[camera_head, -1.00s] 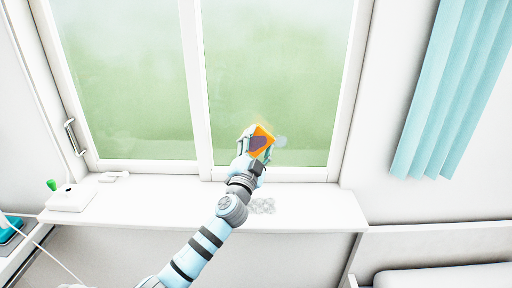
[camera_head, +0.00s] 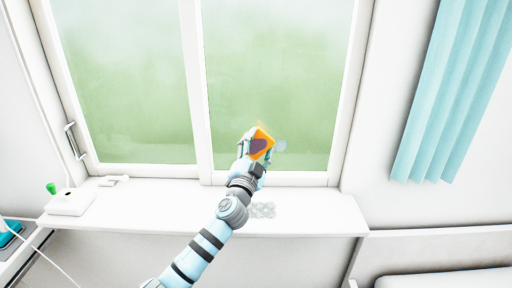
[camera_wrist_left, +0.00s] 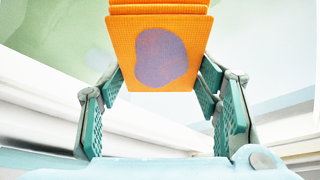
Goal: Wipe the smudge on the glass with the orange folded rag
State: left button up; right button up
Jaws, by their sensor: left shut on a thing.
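The orange folded rag (camera_head: 264,136) is held in my left gripper (camera_head: 256,147), in front of the lower part of the right glass pane (camera_head: 275,70). In the left wrist view the rag (camera_wrist_left: 122,40) shows folded layers and a purple-grey patch on its face, between the two teal fingers of my left gripper (camera_wrist_left: 160,85). A pale bluish smudge (camera_head: 280,145) shows on the glass just right of the rag; part of it may be hidden. I cannot tell whether the rag touches the glass. My right gripper is not in view.
A white sill (camera_head: 315,215) runs below the window, with a clear bubbly patch (camera_head: 262,210) beside my arm. A teal curtain (camera_head: 450,90) hangs at the right.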

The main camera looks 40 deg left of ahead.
aim_at(272, 144)
pick_arm(q)
jog(key=shift+w+a, duration=0.45)
jog(key=shift+w, duration=0.1)
jog(key=shift+w+d+b, duration=0.2)
jog(key=shift+w+d, duration=0.4)
jog(key=shift+d, duration=0.3)
jog(key=shift+w+d+b, duration=0.15)
jog(key=shift+w+d, duration=0.45)
jog(key=shift+d, duration=0.25)
jog(key=shift+w+d+b, duration=0.55)
jog(key=shift+w+d, duration=0.65)
jog(key=shift+d, duration=0.25)
jog(key=s+a, duration=0.2)
jog(key=a, duration=0.1)
jog(key=shift+s+a+r, duration=0.1)
jog(key=shift+s+a, duration=0.05)
jog(key=shift+s, duration=0.05)
jog(key=shift+s+a, duration=0.65)
jog(key=shift+a, duration=0.15)
jog(key=shift+s+a, duration=0.6)
jog(key=shift+a, duration=0.2)
jog(key=shift+d, duration=0.15)
